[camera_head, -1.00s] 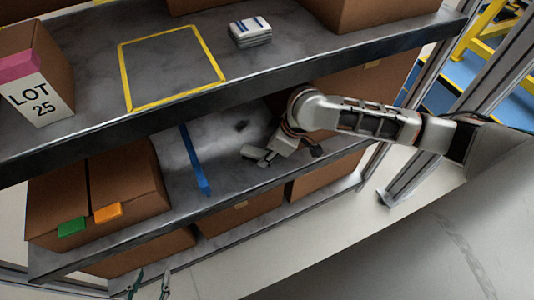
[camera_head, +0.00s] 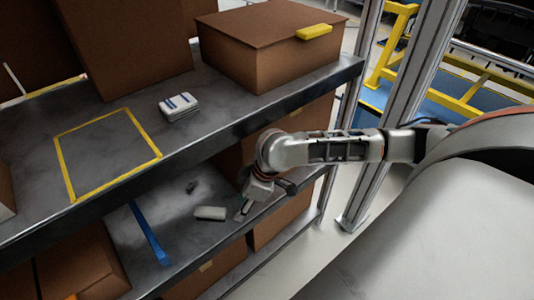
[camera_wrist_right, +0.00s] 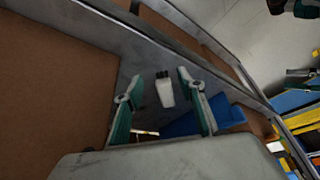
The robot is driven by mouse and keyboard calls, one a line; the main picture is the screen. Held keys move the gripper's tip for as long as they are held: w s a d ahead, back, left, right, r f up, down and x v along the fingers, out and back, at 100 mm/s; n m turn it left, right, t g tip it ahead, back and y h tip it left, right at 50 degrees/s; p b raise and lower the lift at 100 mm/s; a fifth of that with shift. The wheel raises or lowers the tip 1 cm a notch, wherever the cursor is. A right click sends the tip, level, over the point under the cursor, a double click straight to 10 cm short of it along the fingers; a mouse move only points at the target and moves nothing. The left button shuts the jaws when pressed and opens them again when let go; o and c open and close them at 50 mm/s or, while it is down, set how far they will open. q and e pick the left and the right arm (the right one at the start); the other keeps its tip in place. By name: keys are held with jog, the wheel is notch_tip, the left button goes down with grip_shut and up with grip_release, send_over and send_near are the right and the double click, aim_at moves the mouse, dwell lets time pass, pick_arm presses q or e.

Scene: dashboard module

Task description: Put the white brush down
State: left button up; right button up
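The white brush (camera_head: 210,213) lies on the lower shelf (camera_head: 178,222) in the head view, just left of my right gripper (camera_head: 247,208). In the right wrist view the white brush (camera_wrist_right: 166,94), with a dark end, shows between the two spread fingers of my right gripper (camera_wrist_right: 160,78). These fingers are open and a gap shows on each side of the brush. My left gripper is not in view.
A blue strip (camera_head: 149,234) crosses the lower shelf left of the brush, and a small dark patch (camera_head: 192,187) lies behind it. The upper shelf (camera_head: 225,115) overhangs, with a yellow-outlined square (camera_head: 108,152), a white stack (camera_head: 178,106) and cartons (camera_head: 270,45).

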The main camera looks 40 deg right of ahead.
jog(key=s+d, duration=0.4)
jog(key=d, duration=0.1)
jog(key=s+a+f+t+y, duration=0.1)
jog(key=a+f+t+y, duration=0.1)
jog(key=a, duration=0.6)
jog(key=s+a+f+t+y, duration=0.1)
jog(key=a+t+y, duration=0.1)
jog(key=a, duration=0.6)
jog(key=s+d+f+m+t+h, duration=0.3)
jog(key=s+d+f+m+h, duration=0.1)
jog(key=s+d, duration=0.4)
notch_tip(320, 180, down, 2)
jog(key=shift+s+f+m+h+p, duration=0.15)
jog(key=shift+s+m+h+p, duration=0.2)
jog(key=shift+s+h, duration=0.45)
jog(key=shift+s+a, duration=0.1)
jog(key=shift+s, duration=0.05)
